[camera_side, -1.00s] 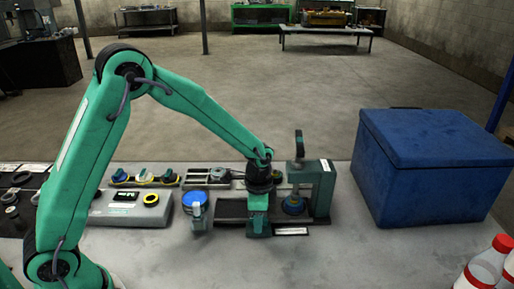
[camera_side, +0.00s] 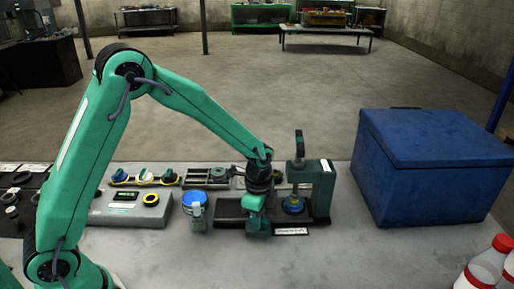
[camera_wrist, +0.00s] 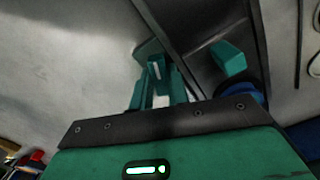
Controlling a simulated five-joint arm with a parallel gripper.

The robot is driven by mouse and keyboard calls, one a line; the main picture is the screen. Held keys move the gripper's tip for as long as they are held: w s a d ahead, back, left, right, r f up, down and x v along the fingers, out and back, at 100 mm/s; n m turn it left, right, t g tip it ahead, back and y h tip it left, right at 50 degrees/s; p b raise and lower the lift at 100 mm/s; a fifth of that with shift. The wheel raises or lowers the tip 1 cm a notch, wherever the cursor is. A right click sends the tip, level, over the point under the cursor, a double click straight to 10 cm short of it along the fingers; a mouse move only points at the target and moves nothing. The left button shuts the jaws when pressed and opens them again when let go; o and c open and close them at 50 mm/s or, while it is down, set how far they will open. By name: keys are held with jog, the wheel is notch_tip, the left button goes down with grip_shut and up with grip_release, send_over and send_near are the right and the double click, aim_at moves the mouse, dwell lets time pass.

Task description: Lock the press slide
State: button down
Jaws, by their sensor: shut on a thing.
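The press (camera_side: 324,190) stands right of centre in the side view, its lever upright. Its dark slide bed (camera_side: 230,207) runs left from it, and a blue round piece (camera_side: 293,205) sits under the press head. My gripper (camera_side: 256,229) points down at the front edge of the bed, left of the blue piece. In the wrist view my gripper (camera_wrist: 160,88) is shut on a small part of the press slide, mostly hidden between the fingers. A teal block (camera_wrist: 228,58) shows to the right there, apart from the fingers, with the blue piece (camera_wrist: 246,92) partly hidden near it.
A blue-lidded canister (camera_side: 195,202) stands just left of the bed. A grey control box (camera_side: 130,208) is farther left. A large blue chest (camera_side: 430,165) stands to the right, with red-capped bottles (camera_side: 488,265) at the lower right. The front bench surface is clear.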

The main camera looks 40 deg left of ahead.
jog(key=shift+m, duration=2.8)
